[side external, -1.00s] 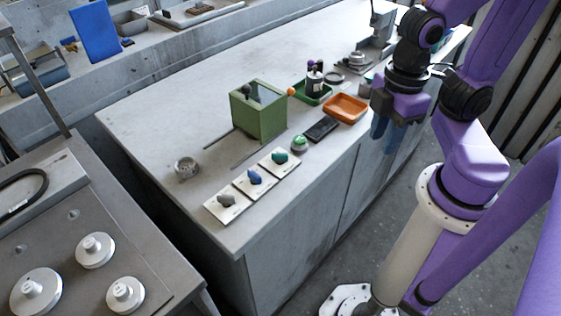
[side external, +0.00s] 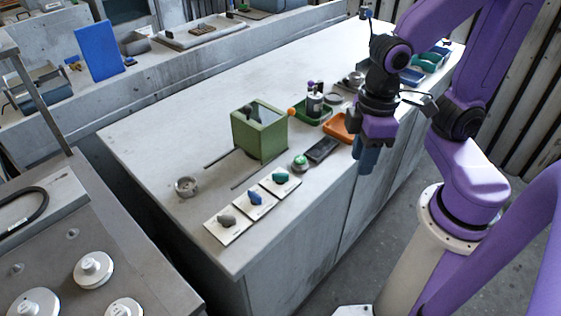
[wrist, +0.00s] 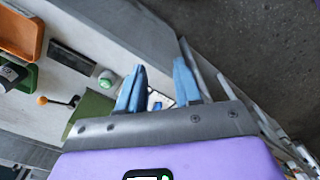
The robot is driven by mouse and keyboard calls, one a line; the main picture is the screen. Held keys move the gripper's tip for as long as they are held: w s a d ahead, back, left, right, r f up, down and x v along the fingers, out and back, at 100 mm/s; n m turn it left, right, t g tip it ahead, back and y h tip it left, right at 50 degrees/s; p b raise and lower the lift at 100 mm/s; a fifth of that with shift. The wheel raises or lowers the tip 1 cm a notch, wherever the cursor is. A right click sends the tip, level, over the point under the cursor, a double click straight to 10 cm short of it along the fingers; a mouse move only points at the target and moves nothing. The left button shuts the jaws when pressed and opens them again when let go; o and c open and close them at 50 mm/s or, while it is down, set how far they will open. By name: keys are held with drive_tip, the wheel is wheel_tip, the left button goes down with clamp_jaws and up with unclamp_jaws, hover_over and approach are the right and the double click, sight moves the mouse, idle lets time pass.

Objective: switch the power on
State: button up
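Three rotary knobs stand on white labelled plates near the bench's front corner: a grey knob (side external: 227,220), a blue knob (side external: 254,197) and a teal knob (side external: 280,176). The labels are too small to read, so I cannot tell which control is the power. A round green button (side external: 300,161) sits just beyond the teal knob and also shows in the wrist view (wrist: 106,81). My gripper (side external: 367,160) hangs by the bench's front edge, right of the button and apart from it. In the wrist view its blue fingers (wrist: 158,85) are spread with a gap; they partly hide the plates.
A green box (side external: 260,135) with an orange-balled lever (side external: 291,112) stands behind the button. A dark slab (side external: 322,149), an orange tray (side external: 338,128) and a green tray (side external: 313,114) lie nearby. A small round dish (side external: 186,187) sits left. The bench's back half is mostly clear.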

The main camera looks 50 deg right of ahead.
drive_tip(key=w+a+f+m, duration=0.3)
drive_tip(key=w+f+m, duration=0.1)
drive_tip(key=w+m, duration=0.5)
drive_tip(key=m, duration=0.6)
hover_over(281, 173)
drive_tip(key=f, duration=0.4)
drive_tip(key=shift+s+a+f, duration=0.1)
drive_tip(key=shift+s+f, duration=0.25)
drive_tip(key=shift+s, duration=0.05)
drive_tip(key=shift+w+f+m, duration=0.5)
drive_tip(key=shift+m, duration=0.3)
drive_tip(key=shift+f, duration=0.95)
drive_tip(key=shift+s+f, duration=0.15)
drive_tip(key=shift+f, duration=0.2)
drive_tip(key=n, duration=0.6)
drive_tip(key=shift+d, duration=0.25)
drive_tip(key=n, duration=0.3)
drive_tip(key=shift+n, duration=0.3)
drive_tip(key=n, duration=0.4)
drive_tip(key=shift+f, duration=0.2)
drive_tip(key=shift+a+f, duration=0.15)
drive_tip(key=shift+f, duration=0.3)
